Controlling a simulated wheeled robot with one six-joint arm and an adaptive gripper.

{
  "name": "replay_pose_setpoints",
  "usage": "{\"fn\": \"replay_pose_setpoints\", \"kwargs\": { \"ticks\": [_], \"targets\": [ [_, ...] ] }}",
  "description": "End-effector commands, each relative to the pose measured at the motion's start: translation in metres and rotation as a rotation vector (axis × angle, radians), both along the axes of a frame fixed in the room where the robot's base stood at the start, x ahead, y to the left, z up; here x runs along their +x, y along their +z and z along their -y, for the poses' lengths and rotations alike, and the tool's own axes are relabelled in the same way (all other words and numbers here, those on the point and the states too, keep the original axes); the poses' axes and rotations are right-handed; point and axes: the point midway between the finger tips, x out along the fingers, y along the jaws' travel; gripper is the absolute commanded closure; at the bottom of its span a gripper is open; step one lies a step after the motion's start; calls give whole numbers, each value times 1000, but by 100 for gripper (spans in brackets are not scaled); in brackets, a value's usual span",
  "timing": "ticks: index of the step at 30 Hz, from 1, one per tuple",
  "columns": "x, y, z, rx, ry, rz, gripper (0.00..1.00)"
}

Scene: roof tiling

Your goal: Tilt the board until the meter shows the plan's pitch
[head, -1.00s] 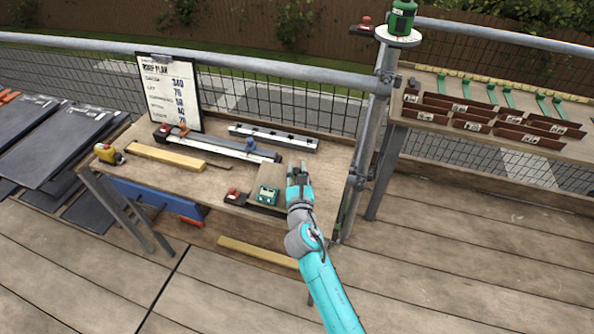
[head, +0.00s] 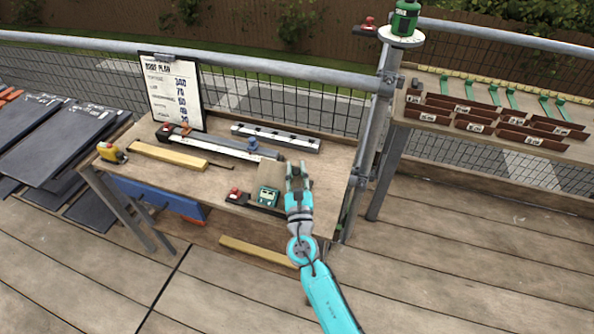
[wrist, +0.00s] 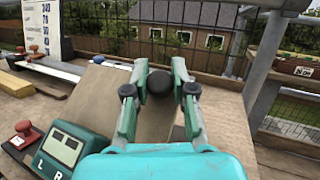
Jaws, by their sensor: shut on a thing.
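The board (head: 268,174) is a small brown panel on the workbench; in the wrist view (wrist: 112,98) it looks tilted up. My gripper (head: 298,174) is at its right side. In the wrist view my gripper (wrist: 158,84) is shut on a dark round knob (wrist: 158,88) at the board's edge. The teal meter (head: 268,196) sits in front of the board, and its screen and L and R letters show in the wrist view (wrist: 66,146). I cannot read its value. The plan (head: 173,90) stands on a clipboard at the back left; its numbers are blurry.
A red-topped stamp (head: 236,194) sits left of the meter. A long grey bar tool (head: 220,146), a wooden batten (head: 168,156) and a yellow tape (head: 111,153) lie farther left. A scaffold post (head: 372,130) stands close right of my gripper.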

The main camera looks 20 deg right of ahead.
Motion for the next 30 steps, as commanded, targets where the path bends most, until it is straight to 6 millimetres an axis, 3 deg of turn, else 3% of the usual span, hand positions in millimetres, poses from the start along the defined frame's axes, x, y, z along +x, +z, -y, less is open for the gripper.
{"fn": "replay_pose_setpoints", "kwargs": {
  "ticks": [10,11,13,14,24,30],
  "targets": [
    [0,1,0,-2,-1,5,100],
    [0,1,0,-2,-1,5,71],
    [0,1,0,-2,0,5,53],
    [0,1,0,-2,0,5,50],
    [-2,0,-1,-2,2,3,50],
    [-24,-7,-6,-2,2,1,50]
  ]
}}
